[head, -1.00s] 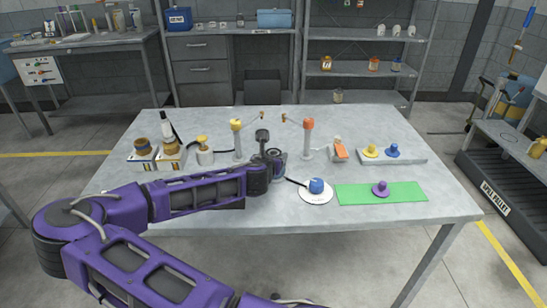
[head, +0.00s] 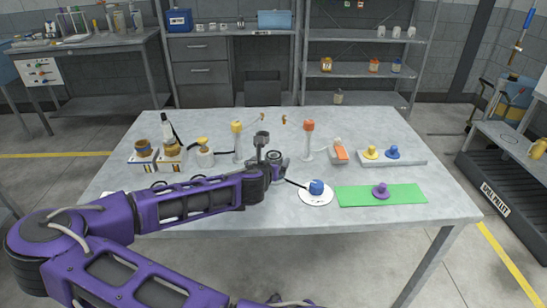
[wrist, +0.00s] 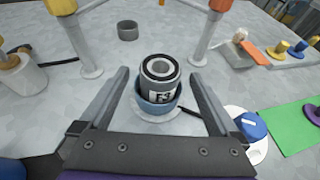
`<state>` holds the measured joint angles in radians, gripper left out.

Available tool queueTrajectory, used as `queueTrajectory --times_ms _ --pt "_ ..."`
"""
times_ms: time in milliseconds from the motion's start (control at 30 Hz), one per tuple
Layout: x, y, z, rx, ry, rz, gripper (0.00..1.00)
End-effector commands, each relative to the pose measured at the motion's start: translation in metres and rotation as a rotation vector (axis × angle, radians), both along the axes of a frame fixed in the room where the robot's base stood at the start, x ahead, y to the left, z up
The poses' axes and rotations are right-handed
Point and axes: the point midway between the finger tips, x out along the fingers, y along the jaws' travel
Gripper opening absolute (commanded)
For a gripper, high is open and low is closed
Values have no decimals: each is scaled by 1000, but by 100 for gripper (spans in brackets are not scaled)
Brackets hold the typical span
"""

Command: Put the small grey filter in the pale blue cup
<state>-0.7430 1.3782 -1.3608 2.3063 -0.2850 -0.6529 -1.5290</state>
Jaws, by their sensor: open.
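The small grey filter (wrist: 158,72), a cylinder with a dark ringed top and an "F-3" label, stands in the pale blue cup (wrist: 146,107) in the wrist view. The cup's rim surrounds its lower part, and its upper part sticks out. My gripper (wrist: 158,78) is open, with one finger on each side of the filter and visible gaps between. In the head view my gripper (head: 265,148) is over the middle of the table, and my arm hides the cup there.
A grey ring (wrist: 127,31) lies behind the cup. A yellow-topped post (head: 237,142) and an orange-topped post (head: 308,140) stand behind. A blue knob (head: 316,187) on a white disc and a green mat (head: 350,196) are to the right.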

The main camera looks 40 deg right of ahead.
Motion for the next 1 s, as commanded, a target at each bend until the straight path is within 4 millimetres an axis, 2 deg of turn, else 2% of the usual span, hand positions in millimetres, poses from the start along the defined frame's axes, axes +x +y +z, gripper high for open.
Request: queueTrajectory --times_ms 33,200,400,1000 --pt "-6 10 7 0 -2 3 97" --pt "-29 35 21 0 -2 3 97" --pt "-45 54 31 0 -2 3 97" --pt "-51 59 33 -1 -1 0 97"
